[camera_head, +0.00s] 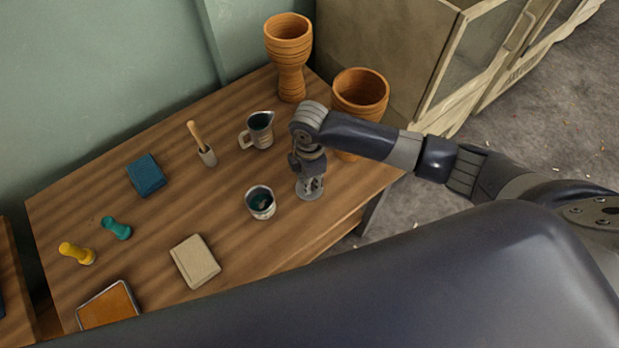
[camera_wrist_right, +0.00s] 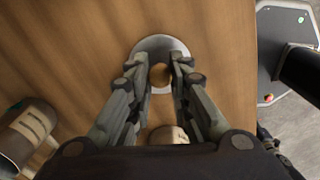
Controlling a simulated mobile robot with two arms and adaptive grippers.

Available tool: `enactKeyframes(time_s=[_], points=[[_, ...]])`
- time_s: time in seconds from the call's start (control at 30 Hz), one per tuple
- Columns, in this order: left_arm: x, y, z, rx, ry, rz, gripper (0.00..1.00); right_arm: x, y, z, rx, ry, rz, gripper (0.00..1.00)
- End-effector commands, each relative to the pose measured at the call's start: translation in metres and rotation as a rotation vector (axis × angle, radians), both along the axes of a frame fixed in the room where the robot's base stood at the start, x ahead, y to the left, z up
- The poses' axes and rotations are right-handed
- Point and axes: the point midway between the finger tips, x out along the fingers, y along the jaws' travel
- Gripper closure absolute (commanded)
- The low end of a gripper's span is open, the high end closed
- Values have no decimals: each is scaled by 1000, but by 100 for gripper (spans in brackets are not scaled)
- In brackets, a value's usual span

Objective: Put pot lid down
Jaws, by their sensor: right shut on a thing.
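My right gripper (camera_head: 312,181) reaches down over the right part of the wooden table. It is shut on the knob of the pot lid (camera_head: 308,194), a round grey disc. In the right wrist view the lid (camera_wrist_right: 150,44) shows between and beyond the two fingers, its knob (camera_wrist_right: 160,76) between the fingertips. The lid is level and at or just above the tabletop; I cannot tell if it touches. An open metal pot (camera_head: 260,203) with a dark inside stands just left of the lid, apart from it. My left gripper is not in view.
Two orange goblet drums (camera_head: 288,45) (camera_head: 361,88) stand behind the gripper. The table's front edge is close to the lid.

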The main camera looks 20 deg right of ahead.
Motion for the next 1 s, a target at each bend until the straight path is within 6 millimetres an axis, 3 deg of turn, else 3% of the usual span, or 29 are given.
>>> enactKeyframes(time_s=[0.33,0.37,0.43,0.77,1.0], points=[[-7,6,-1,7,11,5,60,-1,0,-4,-1,1,0,100],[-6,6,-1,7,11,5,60,0,0,-3,-1,0,0,75],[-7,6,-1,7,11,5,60,0,0,-3,-1,0,0,61],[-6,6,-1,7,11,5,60,0,0,-2,0,0,0,61],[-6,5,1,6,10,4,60,1,0,29,0,-4,1,61]])
